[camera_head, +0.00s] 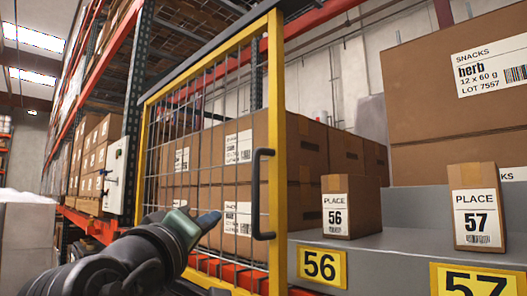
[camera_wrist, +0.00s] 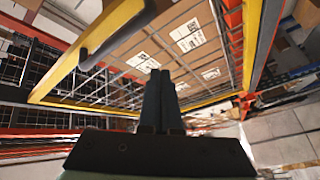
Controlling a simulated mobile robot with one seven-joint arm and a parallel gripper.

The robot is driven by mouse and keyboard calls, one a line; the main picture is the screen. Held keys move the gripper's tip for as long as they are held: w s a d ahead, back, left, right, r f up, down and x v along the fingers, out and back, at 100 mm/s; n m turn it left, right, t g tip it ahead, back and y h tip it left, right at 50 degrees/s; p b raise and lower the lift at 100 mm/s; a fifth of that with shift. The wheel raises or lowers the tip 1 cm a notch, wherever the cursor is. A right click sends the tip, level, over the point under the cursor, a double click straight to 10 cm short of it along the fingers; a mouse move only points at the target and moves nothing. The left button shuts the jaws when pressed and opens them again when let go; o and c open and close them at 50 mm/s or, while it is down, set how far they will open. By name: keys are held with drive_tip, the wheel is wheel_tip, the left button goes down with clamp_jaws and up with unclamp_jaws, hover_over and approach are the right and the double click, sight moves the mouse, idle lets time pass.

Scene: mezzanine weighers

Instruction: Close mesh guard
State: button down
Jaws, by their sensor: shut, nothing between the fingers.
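The mesh guard (camera_head: 276,150) is a yellow-framed wire mesh panel with a dark top bar, standing in front of stacked cartons in the head view. A black D-shaped handle (camera_head: 258,195) is fixed on its right upright. My gripper (camera_head: 214,218) is shut and empty, in front of the mesh at its lower middle, left of the handle. In the wrist view my shut fingers (camera_wrist: 160,75) point toward the mesh, and the yellow frame (camera_wrist: 105,35) and the dark handle (camera_wrist: 110,38) show at upper left. I cannot tell whether the fingertips touch the mesh.
A grey ledge (camera_head: 390,245) at right bears the small box 56 (camera_head: 350,222) and the box 57 (camera_head: 476,222). Stacked cartons (camera_head: 310,150) fill the space behind the mesh.

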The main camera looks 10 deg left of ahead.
drive_tip(key=s+a+r+n+g+h+p, duration=0.3)
drive_tip(key=a+r+g+h, duration=0.1)
drive_tip(key=r+h, duration=0.45)
drive_tip(key=w+d+p, duration=0.6)
drive_tip(key=d+p, duration=0.1)
drive_tip(key=p, duration=0.1)
drive_tip(key=shift+w+d+r+y, duration=0.2)
drive_tip(key=shift+d+y, duration=0.15)
